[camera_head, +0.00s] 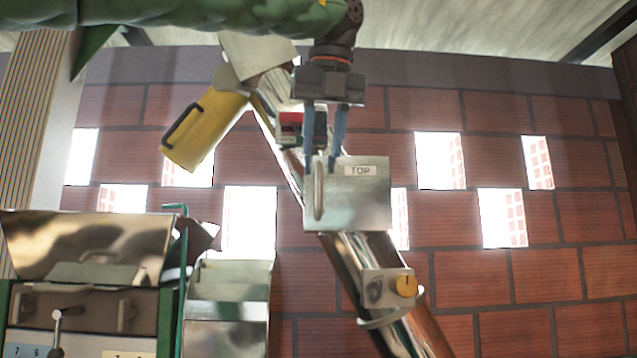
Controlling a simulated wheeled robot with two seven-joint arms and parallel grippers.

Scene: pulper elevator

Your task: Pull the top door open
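The top door (355,205) is a shiny metal plate with a "TOP" label, set on the upper part of a slanted metal pipe (365,262). A vertical bar handle (319,195) runs down its left side. My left gripper (321,160) hangs down from the top of the view with its two blue fingers apart. Its fingertips are at the upper end of the handle, one on each side in the picture; I cannot tell if they touch it. The door looks shut. My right gripper is not in view.
A yellow knob (406,286) sits on the pipe below. Metal machinery (85,245) and a metal bin (228,285) stand at the lower left. A brick wall (540,265) is behind.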

